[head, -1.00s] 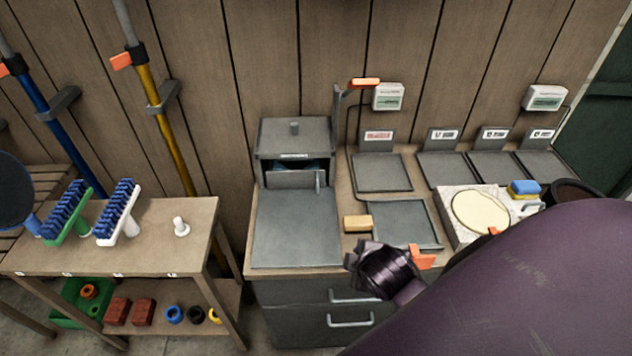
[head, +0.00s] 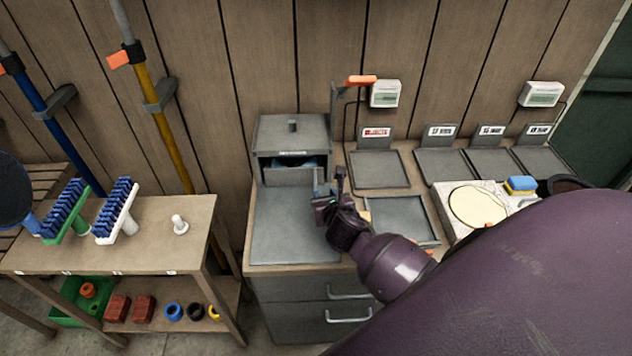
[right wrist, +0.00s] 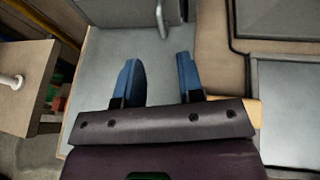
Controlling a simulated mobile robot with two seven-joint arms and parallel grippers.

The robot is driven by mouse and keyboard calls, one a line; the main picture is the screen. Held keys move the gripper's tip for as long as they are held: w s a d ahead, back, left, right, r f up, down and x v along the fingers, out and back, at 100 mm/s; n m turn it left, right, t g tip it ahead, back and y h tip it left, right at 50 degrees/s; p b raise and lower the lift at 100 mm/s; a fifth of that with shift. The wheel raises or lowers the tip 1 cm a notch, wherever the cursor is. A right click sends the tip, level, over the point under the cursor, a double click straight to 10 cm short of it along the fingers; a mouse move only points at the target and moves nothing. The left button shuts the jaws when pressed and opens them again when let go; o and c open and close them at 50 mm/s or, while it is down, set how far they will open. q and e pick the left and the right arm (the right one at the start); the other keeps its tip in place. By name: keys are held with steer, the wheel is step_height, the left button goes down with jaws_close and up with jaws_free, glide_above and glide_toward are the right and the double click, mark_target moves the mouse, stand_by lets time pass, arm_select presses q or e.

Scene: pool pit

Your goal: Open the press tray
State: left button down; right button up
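The grey press (head: 292,135) stands at the left end of the counter, with a dark opening and something blue inside. Its press tray (head: 288,177) shows as a grey front panel low in the opening. In the right wrist view, the tray front (right wrist: 118,10) is at the top edge, with a small upright grey handle (right wrist: 162,20). My right gripper (head: 329,182) is at the tray's right side and hides the handle in the head view. Its blue fingers (right wrist: 160,70) are apart and empty, just short of the handle. My left gripper is not in view.
A grey plate (head: 285,228) lies before the press. An orange-tipped lever (head: 360,81) rises at the press's right. Flat grey trays (head: 380,170) and a stone block with a round cream pad (head: 477,205) are to the right. A wooden bench (head: 150,250) with brushes stands left.

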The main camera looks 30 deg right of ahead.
mark_target(316, 181)
steer(key=b+x, duration=0.2)
steer(key=x, duration=0.8)
steer(key=shift+w+d+f, duration=0.15)
steer(key=shift+w+f, duration=0.05)
steer(key=shift+w, duration=0.1)
jaws_close()
